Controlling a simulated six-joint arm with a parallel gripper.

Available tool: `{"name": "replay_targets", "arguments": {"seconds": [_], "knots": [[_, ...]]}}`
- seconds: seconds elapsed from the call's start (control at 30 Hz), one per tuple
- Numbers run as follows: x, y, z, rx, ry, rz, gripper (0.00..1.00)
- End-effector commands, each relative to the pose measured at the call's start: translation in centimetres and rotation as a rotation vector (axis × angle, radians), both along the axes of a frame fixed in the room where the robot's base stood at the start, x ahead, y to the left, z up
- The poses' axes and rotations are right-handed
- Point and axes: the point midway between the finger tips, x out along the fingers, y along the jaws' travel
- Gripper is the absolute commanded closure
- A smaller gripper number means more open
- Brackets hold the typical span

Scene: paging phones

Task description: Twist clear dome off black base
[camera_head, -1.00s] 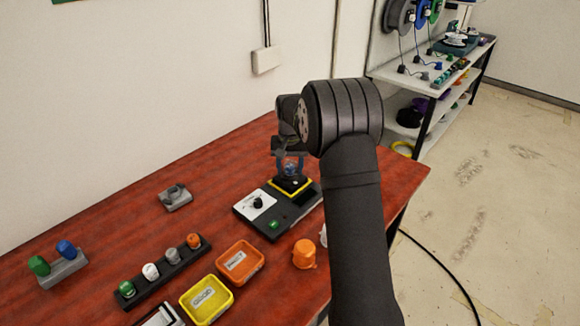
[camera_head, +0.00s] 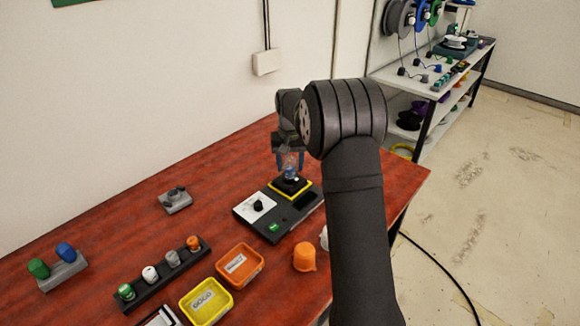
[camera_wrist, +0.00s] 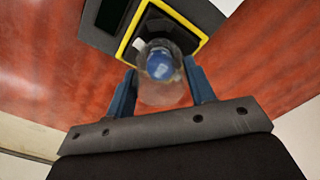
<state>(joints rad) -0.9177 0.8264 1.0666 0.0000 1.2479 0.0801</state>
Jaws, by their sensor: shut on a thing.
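My gripper (camera_wrist: 162,92) is shut on the clear dome (camera_wrist: 163,97), with one blue finger on each side of it. In the head view my gripper (camera_head: 288,160) is above the black base (camera_head: 291,187). The dome appears raised over the base, but its lower edge is hard to make out. A blue round piece (camera_wrist: 160,64) shows by or through the dome and stands over the base. The black base sits inside a yellow square outline (camera_wrist: 124,48) on a dark grey device.
The dark device has a white dial panel (camera_head: 256,204) and a green button (camera_head: 274,227). An orange bin (camera_head: 240,266), a yellow bin (camera_head: 207,300) and an orange cup (camera_head: 304,256) stand nearer. A rack of coloured caps (camera_head: 165,270) is to the left.

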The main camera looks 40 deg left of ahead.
Motion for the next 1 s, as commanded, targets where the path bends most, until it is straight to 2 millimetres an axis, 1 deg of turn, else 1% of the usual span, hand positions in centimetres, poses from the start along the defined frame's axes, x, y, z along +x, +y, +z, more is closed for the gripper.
{"name": "replay_targets", "arguments": {"seconds": [0.63, 0.8, 1.0], "knots": [[0.0, 0.0, 3.3, 0.001, -0.001, 0.0, 0.65], [0.0, 0.0, 3.7, -0.001, 0.001, 0.0, 0.65], [0.0, 0.0, 3.8, -0.001, 0.001, 0.0, 0.65]]}}
